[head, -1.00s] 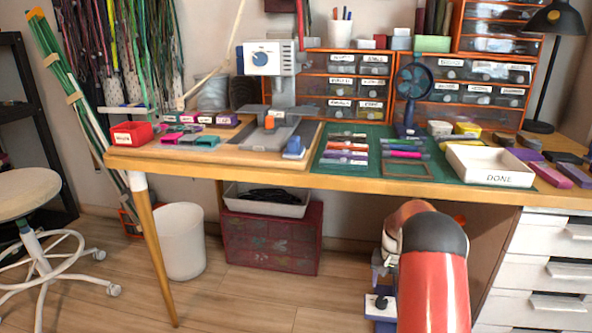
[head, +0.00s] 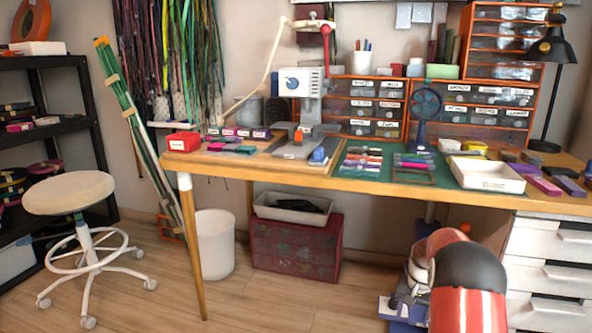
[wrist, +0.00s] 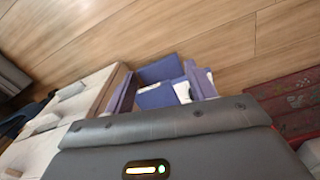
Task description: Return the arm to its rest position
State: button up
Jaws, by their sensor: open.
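My red and black arm (head: 468,290) is folded low in front of the bench, at the lower right of the head view. My gripper (wrist: 160,88) shows in the wrist view beyond the dark grey wrist housing, pointing down toward the wooden floor. Its two purple-blue fingers stand apart. I see nothing held between them; blue and white parts show behind and between them. In the head view the fingers are hard to make out behind the arm.
The wooden bench (head: 350,185) holds a white tray (head: 487,175), a press (head: 300,85) and a blue fan (head: 425,105). White drawers (head: 545,262) stand close right of my arm. A red drawer box (head: 295,248), white bin (head: 214,245) and stool (head: 70,193) stand left. Floor between is clear.

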jog(key=s+a+r+n+t+p, duration=0.1)
jog(key=s+a+r, duration=0.35)
jog(key=r, duration=0.35)
jog(key=s+a+r+n+t+p, duration=0.1)
jog(key=s+a+r, duration=0.2)
jog(key=s+r, duration=0.35)
jog(key=s+a+r+n+t+p, duration=0.1)
jog(key=s+a+r+p, duration=0.15)
jog(key=r, duration=0.75)
jog(key=s+a+r, duration=0.2)
jog(key=s, duration=0.5)
jog(key=s+a+r+n+t+p, duration=0.1)
jog(key=s+a, duration=0.2)
jog(key=s, duration=0.4)
jog(key=s+a+r+n+t+p, duration=0.1)
jog(key=s+a+r, duration=0.1)
jog(key=s, duration=0.5)
jog(key=shift+s+a+r, duration=0.25)
jog(key=shift+a+r, duration=0.05)
jog(key=shift+r, duration=0.05)
